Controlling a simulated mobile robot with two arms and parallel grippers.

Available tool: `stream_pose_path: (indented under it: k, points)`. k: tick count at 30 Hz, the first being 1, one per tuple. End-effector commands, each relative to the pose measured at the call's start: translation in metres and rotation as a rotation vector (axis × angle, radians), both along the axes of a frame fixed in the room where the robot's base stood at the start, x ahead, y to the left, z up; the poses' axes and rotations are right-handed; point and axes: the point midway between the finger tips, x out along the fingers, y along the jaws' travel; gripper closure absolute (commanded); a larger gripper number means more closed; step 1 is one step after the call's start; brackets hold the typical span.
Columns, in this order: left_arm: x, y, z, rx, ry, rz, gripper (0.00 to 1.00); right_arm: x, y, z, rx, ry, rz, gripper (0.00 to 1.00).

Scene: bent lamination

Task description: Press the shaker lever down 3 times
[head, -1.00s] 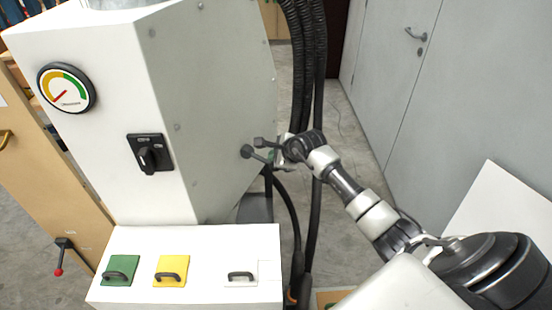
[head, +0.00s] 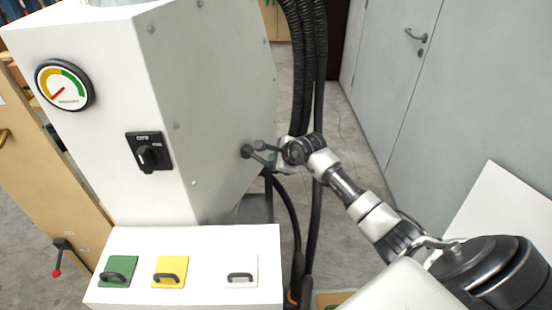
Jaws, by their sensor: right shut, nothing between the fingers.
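A dark lever (head: 257,155) with rounded ends sticks out from the right side wall of the white machine (head: 205,110). I take it for the shaker lever. My right gripper (head: 273,155) is at the lever's outer part, to the right of the wall. It is shut, with nothing held between its fingers. The fingers are small and partly overlap the lever, so I cannot tell whether they touch it. My left gripper is not in view.
The machine's front has a round gauge (head: 64,86) and a black rotary switch (head: 148,152). Green (head: 117,271), yellow (head: 170,271) and white (head: 241,272) handled plates sit below. Black hoses (head: 308,75) hang close behind my gripper. A red-knobbed lever (head: 60,258) is at lower left.

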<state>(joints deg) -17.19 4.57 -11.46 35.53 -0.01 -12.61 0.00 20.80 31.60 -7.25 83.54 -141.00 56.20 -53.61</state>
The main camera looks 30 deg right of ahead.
Motion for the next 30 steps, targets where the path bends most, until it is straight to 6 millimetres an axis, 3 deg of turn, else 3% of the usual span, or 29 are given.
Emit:
stream_pose_path:
  k: [23, 30]
  points:
    - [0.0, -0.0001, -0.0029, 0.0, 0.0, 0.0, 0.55, -0.0011, -0.0006, -0.0055, -0.002, 0.006, -0.001, 1.0]
    - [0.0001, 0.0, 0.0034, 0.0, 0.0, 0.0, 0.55, -0.0008, -0.0008, 0.004, -0.003, 0.005, 0.0, 1.0]
